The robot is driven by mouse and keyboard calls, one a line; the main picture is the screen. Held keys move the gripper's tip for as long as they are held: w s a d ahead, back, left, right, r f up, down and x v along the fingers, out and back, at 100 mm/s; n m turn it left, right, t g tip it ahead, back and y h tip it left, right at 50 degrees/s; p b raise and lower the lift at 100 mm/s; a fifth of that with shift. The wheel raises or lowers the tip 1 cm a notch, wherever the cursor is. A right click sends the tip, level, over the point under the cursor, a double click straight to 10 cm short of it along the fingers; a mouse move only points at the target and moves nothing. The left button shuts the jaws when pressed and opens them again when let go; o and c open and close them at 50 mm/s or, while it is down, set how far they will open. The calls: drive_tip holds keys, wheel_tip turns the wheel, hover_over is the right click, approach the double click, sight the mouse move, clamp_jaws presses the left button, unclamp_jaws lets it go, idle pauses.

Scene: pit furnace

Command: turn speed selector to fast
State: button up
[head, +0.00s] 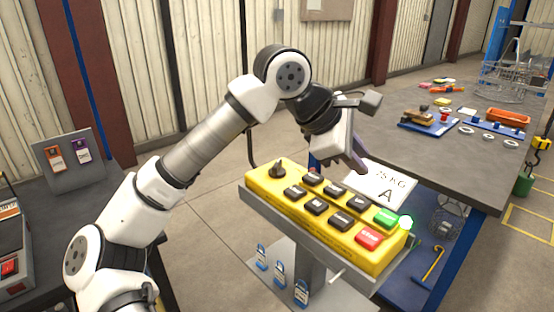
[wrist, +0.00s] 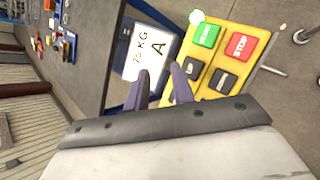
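A yellow control box (head: 330,232) stands on a pedestal in the head view. A black rotary knob (head: 278,169), likely the speed selector, sits at its far left end; its setting marks are too small to read. My gripper (head: 358,160) hovers above and behind the box's back edge, to the right of the knob. In the wrist view its two dark fingers (wrist: 161,88) are apart with nothing between them. That view shows the box's green start (wrist: 205,34) and red stop (wrist: 240,46) buttons; the knob is not visible there.
Several black buttons (head: 316,206) lie between the knob and the green and red buttons. A white "75 KG A" sign (head: 385,186) stands behind the box. A grey workbench (head: 440,150) with loose parts is at right. A dark table with a tag board (head: 70,160) is at left.

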drive_tip(key=shift+o, duration=0.7)
drive_tip(key=w+a+r+n+y+p, duration=0.3)
drive_tip(key=w+a+n+y+p, duration=0.1)
drive_tip(key=w+n+p, duration=0.3)
drive_tip(key=shift+w+r+n+g+p, duration=0.3)
drive_tip(key=shift+n+p, duration=0.1)
drive_tip(key=shift+n, duration=0.3)
wheel_tip(320, 180, up, 2)
drive_tip(key=n+g+y+p, duration=0.1)
drive_tip(key=n+y+p, duration=0.3)
drive_tip(key=n+p, duration=0.45)
hover_over(277, 163)
drive_tip(key=b, duration=0.2)
drive_tip(key=n, duration=0.2)
wheel_tip(277, 163, down, 13)
drive_tip(key=p, duration=0.3)
drive_tip(key=shift+p, duration=0.4)
clamp_jaws()
